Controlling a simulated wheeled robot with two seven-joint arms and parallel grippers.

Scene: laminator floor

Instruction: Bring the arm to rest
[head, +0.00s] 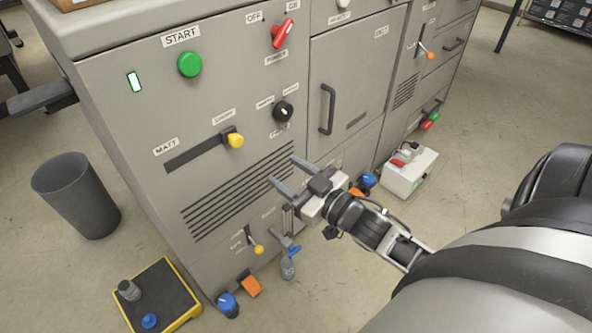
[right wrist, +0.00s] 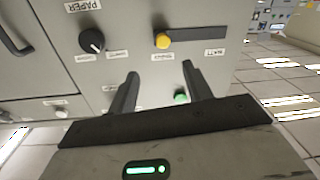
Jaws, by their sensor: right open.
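My right arm reaches in from the right in the head view. Its gripper (head: 282,170) is open and empty, in front of the grey laminator cabinet (head: 130,130), over its slotted vent. The right wrist view shows the two fingers (right wrist: 160,70) apart with nothing between them. In that view the panel appears upside down, with the yellow slider knob (right wrist: 162,40), black rotary knob (right wrist: 92,41) and green button (right wrist: 181,97) beyond the fingers. I cannot tell the exact gap to the panel. My left gripper is not in view.
The head view shows a green start button (head: 190,64), red power switch (head: 284,33), yellow slider knob (head: 235,140) and door handle (head: 327,109) on the cabinet.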

